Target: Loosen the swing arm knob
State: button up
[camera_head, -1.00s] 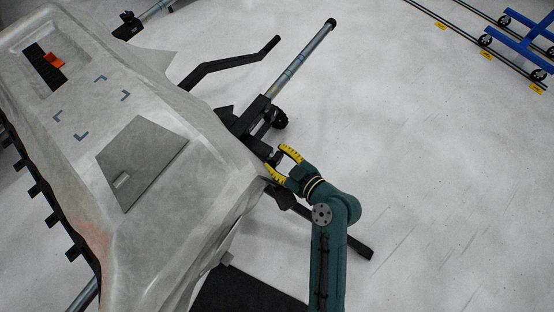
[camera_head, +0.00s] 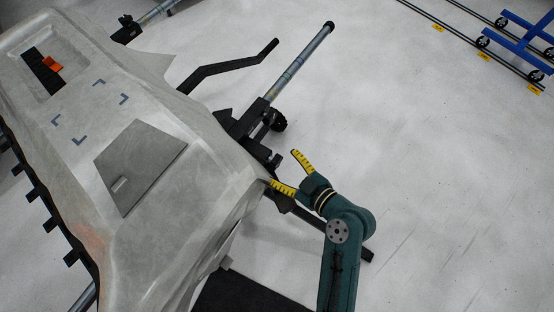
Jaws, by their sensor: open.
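My gripper (camera_head: 284,168) is open, with two yellow, black-marked fingers spread apart. It is at the right edge of the grey panel, and nothing shows between its fingers. A small black part (camera_head: 272,161) on the stand's bracket sits just left of the opening; it may be the swing arm knob, but I cannot tell for certain. A round black knob or wheel (camera_head: 278,121) sits farther up beside the bracket (camera_head: 245,124). The lower finger's tip is close to the panel edge; I cannot tell if it touches.
A metal post (camera_head: 300,65) and a bent black bar (camera_head: 225,68) reach out from the stand. A blue cart (camera_head: 520,42) stands at the far upper right. The floor to the right is clear.

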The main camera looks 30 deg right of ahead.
jog(key=v, duration=0.8)
jog(key=shift+s, duration=0.1)
